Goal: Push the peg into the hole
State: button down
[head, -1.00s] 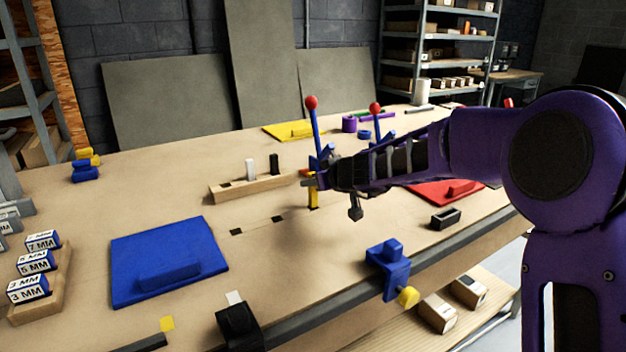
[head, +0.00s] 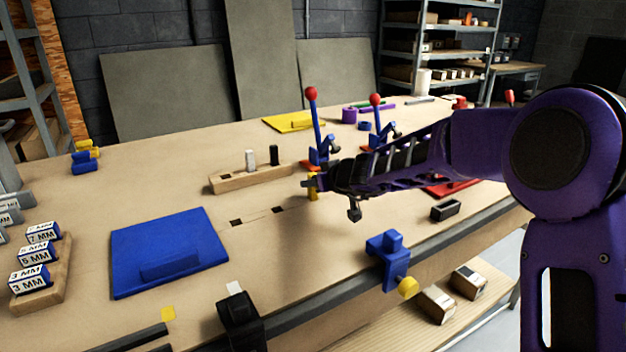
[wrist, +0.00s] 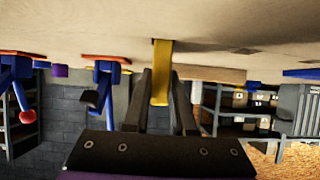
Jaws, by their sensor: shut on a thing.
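A yellow peg (head: 313,190) stands upright at the bench top, below the tip of my gripper (head: 309,183). In the wrist view, where the bench appears at the top, the yellow peg (wrist: 161,70) lies between the two fingers of my gripper (wrist: 162,88), which is shut on it. The peg's far end meets the bench surface. I cannot tell whether that end is inside a hole. Two dark square holes (head: 278,210) (head: 237,223) show in the bench top to the left of the peg.
A wooden block (head: 225,185) with a white peg (head: 250,160) and a black peg (head: 274,155) lies behind left. Blue toggle clamps with red knobs (head: 311,93) stand behind my gripper. A blue panel (head: 190,230) lies left; a blue clamp (head: 390,258) sits at the front edge.

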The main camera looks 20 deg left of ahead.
jog(key=shift+f, duration=0.9)
jog(key=c, duration=0.7)
grip_release()
jog(key=shift+o, duration=0.2)
jog(key=shift+v, duration=3.8)
